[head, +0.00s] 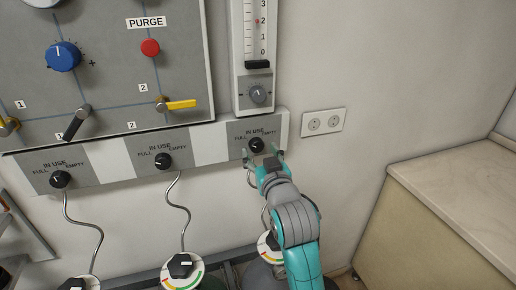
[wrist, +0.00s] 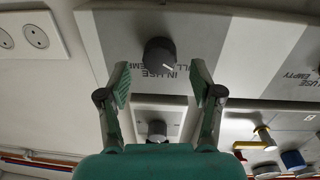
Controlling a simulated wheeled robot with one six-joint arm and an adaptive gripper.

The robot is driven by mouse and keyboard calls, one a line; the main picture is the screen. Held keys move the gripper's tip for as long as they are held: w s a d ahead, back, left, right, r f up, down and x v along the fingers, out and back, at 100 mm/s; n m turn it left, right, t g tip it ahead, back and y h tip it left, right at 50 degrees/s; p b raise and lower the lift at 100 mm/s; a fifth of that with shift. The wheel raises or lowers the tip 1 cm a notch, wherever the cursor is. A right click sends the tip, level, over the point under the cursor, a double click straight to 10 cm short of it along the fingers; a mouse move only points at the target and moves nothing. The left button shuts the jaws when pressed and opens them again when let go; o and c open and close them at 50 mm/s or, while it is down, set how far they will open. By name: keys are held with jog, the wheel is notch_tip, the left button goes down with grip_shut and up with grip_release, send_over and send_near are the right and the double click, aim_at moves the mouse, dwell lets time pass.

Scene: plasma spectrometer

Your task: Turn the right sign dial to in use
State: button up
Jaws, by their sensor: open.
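The right sign dial (head: 257,145) is a small black knob on the grey sign panel at the right end of the strip, with FULL, IN USE and EMPTY printed around it. In the wrist view the dial (wrist: 159,55) appears upside down; its white mark points to the lower right, toward the partly hidden FULL label. My gripper (head: 263,156) is open in front of the dial. In the wrist view its fingers (wrist: 160,76) stand on either side below the knob, with gaps; contact is not seen.
Two similar sign dials, the middle (head: 163,161) and left (head: 60,179), sit along the strip. A flow meter knob (head: 259,95) is just above the right panel. A wall socket (head: 323,122) is to its right. A gas regulator (head: 268,245) stands below, partly behind my arm.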

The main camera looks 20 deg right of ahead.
aim_at(256, 145)
jog(key=shift+w, duration=1.35)
jog(key=shift+c, duration=0.2)
jog(key=c, duration=1.1)
jog(key=m, duration=0.5)
jog(key=shift+d+m, duration=0.1)
jog(key=shift+m, duration=0.2)
jog(key=m, duration=0.5)
jog(key=shift+d+m+y, duration=0.1)
jog(key=shift+m+y, duration=0.2)
jog(key=shift+m, duration=0.3)
